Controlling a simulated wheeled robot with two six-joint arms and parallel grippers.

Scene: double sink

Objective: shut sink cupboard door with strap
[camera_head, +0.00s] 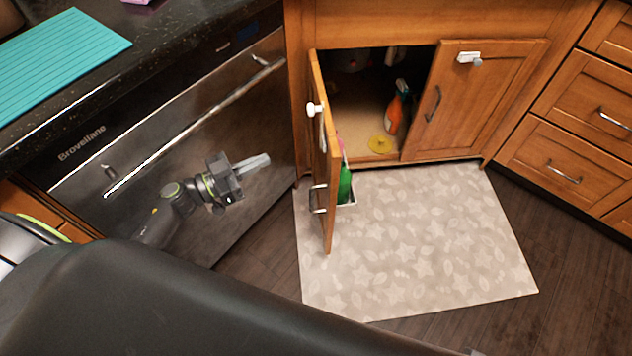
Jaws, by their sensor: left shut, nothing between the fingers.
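The left sink cupboard door (327,165) stands wide open, its edge swung out over the floor mat. It has a metal handle (318,199) low on its outer face and a white strap fitting (315,108) near the top. The right cupboard door (475,97) is closed or nearly so, with a white strap latch (468,58) at its top and a dark handle (433,104). My left gripper (255,163) is shut and empty, in front of the dishwasher, left of the open door and apart from it. My right gripper does not show.
A dishwasher (200,130) with a long bar handle is at the left. A green bottle (344,184) sits in a rack inside the open door. An orange spray bottle (396,110) and yellow disc (380,144) are inside the cupboard. A patterned mat (420,240) covers clear floor.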

